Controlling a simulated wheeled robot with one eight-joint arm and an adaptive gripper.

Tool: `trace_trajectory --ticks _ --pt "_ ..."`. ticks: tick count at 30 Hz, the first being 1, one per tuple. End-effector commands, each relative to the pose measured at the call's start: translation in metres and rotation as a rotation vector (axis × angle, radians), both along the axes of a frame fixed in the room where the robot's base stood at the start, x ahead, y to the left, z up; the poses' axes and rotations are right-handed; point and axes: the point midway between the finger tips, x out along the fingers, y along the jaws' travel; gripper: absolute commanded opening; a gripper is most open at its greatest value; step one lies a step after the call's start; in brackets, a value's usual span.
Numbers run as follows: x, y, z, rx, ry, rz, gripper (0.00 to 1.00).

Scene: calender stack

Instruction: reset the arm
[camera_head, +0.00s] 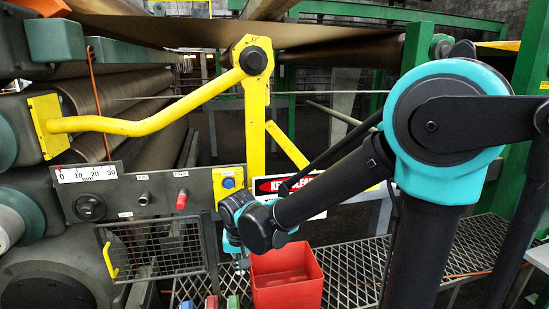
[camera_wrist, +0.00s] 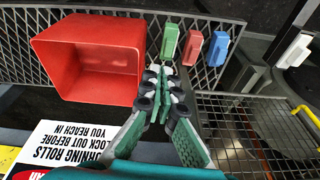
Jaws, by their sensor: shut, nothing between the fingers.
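My gripper (camera_wrist: 158,84) shows in the wrist view with its green-padded fingers together at the tips, shut and empty. It points toward the metal grating, beside the right side of an open red bin (camera_wrist: 98,62). In the head view my arm reaches left across the middle, and my gripper (camera_head: 243,262) hangs below the wrist in front of the control panel, mostly hidden. The red bin (camera_head: 287,283) is just to its right and looks empty in the wrist view.
Green, red and blue blocks (camera_wrist: 193,45) lie on the grating near the bin. A warning sign (camera_head: 300,187) stands behind my arm.

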Motion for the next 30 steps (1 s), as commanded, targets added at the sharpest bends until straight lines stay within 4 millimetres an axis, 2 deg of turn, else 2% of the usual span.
trace_trajectory --ticks 1,8,12,18,24,30 --pt "0.006 -0.026 0.0 0.004 -0.004 -0.018 0.0" --pt "0.012 -0.127 -0.006 0.015 -0.035 -0.048 0.0" --pt "0.003 -0.182 -0.012 0.015 -0.061 -0.067 0.0" --pt "-0.022 -0.249 -0.024 0.004 -0.101 -0.095 0.0" --pt "-0.045 -0.286 -0.035 -0.012 -0.133 -0.113 0.0" --pt "-0.053 -0.296 -0.039 -0.018 -0.144 -0.115 0.0"
